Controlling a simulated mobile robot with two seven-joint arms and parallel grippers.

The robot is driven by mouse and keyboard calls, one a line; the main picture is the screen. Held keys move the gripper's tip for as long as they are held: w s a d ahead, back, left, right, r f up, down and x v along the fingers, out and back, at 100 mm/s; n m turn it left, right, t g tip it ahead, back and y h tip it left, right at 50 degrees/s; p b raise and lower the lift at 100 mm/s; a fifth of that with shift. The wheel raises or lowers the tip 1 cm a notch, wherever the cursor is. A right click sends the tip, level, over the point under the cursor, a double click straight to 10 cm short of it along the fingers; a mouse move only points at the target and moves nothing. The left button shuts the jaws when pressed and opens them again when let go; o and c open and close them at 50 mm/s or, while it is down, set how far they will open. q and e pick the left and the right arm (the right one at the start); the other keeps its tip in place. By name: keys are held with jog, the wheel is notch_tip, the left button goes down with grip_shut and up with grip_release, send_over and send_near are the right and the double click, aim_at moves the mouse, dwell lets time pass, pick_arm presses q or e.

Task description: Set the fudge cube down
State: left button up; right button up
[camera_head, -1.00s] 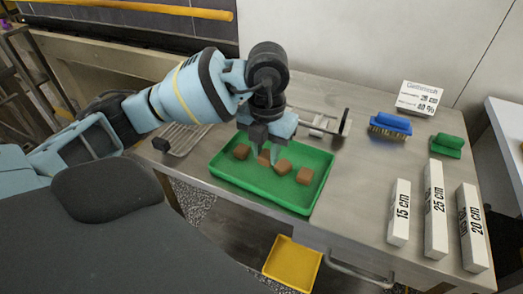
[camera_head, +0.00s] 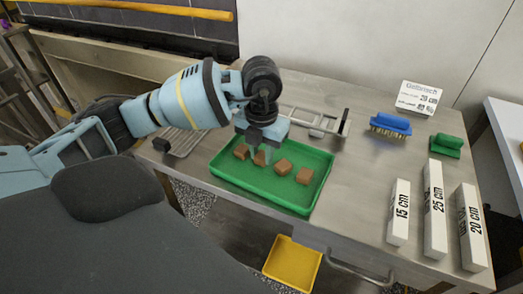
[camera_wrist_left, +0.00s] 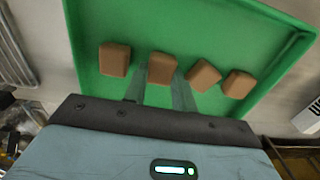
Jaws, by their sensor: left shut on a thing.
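My left gripper (camera_head: 259,154) points down over a green tray (camera_head: 235,186) on the steel table. It is shut on a brown fudge cube (camera_head: 261,159), the second from the left in a row of similar cubes. In the left wrist view the two fingers flank this fudge cube (camera_wrist_left: 161,68). It is at or very near the tray floor; I cannot tell whether it touches. One cube (camera_head: 241,151) sits to its left, and two others, a near one (camera_head: 283,167) and a farther one (camera_head: 304,176), sit to its right. My right gripper is not in view.
A metal frame with a bar (camera_head: 325,124) lies behind the tray, and a wire rack (camera_head: 180,140) is to its left. A blue brush (camera_head: 391,123), a green brush (camera_head: 446,144), a sign (camera_head: 419,97) and white length blocks (camera_head: 435,215) stand right. A yellow bin (camera_head: 292,264) is below.

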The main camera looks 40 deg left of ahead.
aim_at(262, 157)
pick_arm(q)
jog(key=shift+f, duration=0.2)
jog(key=o, duration=0.5)
jog(key=shift+r, duration=0.1)
notch_tip(262, 157, up, 12)
jog(key=shift+p, duration=0.45)
jog(key=shift+r, duration=0.1)
